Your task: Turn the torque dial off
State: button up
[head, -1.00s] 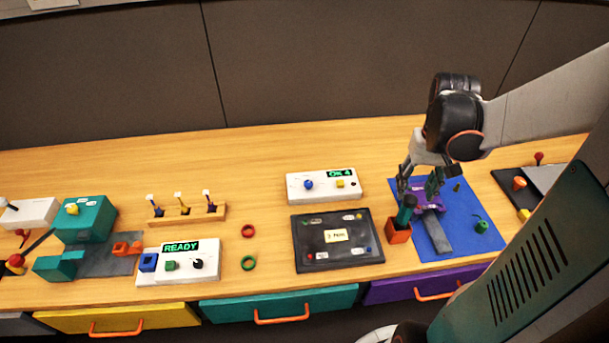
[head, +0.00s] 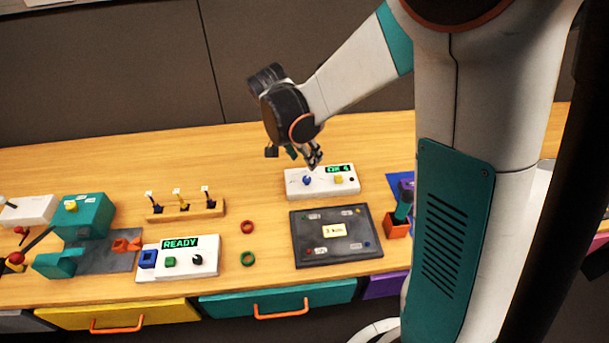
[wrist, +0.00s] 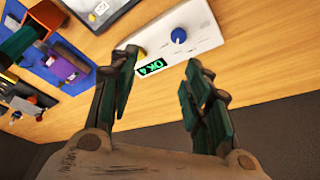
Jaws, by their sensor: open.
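A white panel (head: 318,190) with a green "OK 4" display, a blue round dial (head: 307,181) and a yellow button (head: 338,180) stands at the back of the table. I cannot read a torque label on it. My gripper (head: 304,158) is open and empty, above and just behind the panel's left part, apart from the dial. In the wrist view the panel (wrist: 207,28) and blue dial (wrist: 178,35) lie beyond my open gripper (wrist: 160,64). A second white panel (head: 205,262) reads "READY" and has a black dial (head: 198,259).
A dark tray-like panel (head: 347,249) lies in front of the "OK 4" panel. An orange holder (head: 396,228) with a green-handled item stands to the right. The table behind the rack is clear.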

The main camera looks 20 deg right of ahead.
jog(key=w+a, duration=0.1)
jog(key=a, duration=0.2)
jog(key=b, duration=0.4)
send_near(307, 178)
jog(key=shift+m, duration=0.4)
jog(key=x, duration=0.8)
jog(key=shift+a, duration=0.15)
jog(key=shift+c, duration=0.3)
grip_shut()
